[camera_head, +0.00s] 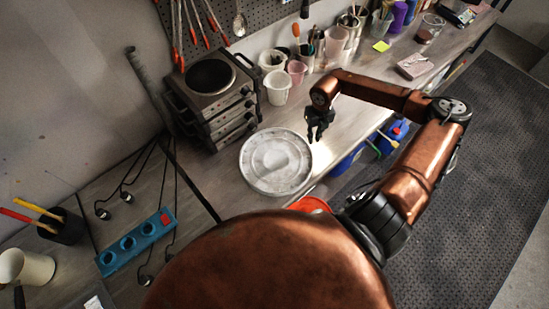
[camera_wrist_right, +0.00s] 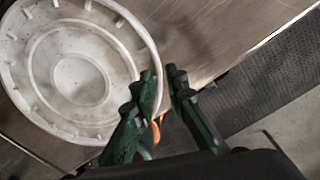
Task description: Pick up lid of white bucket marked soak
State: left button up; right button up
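A round white lid (camera_head: 262,177) with a notched rim and concentric rings is at the front edge of the counter. In the right wrist view the lid (camera_wrist_right: 75,80) fills the upper left. I cannot read any marking, and I cannot tell whether a bucket is under it. My right gripper (camera_head: 318,136) points down by the lid's right edge. Contact cannot be told. My left gripper is out of view.
A stacked appliance (camera_head: 212,95) stands behind the lid to the left. White cups (camera_head: 277,88) and jars line the wall. A blue power strip (camera_head: 137,242) lies at left. An orange-red thing (camera_head: 310,204) and blue containers (camera_head: 392,138) are below the counter's edge.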

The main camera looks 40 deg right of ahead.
jog(key=shift+s+f, duration=0.2)
jog(key=shift+f, duration=0.8)
jog(key=f+p, duration=0.1)
jog(key=f, duration=0.3)
jog(key=shift+a+f+p, duration=0.2)
jog(key=shift+p, duration=0.2)
jog(key=shift+f, duration=0.3)
jog(key=shift+c, duration=0.3)
grip_shut()
jog(key=shift+w+r, duration=0.15)
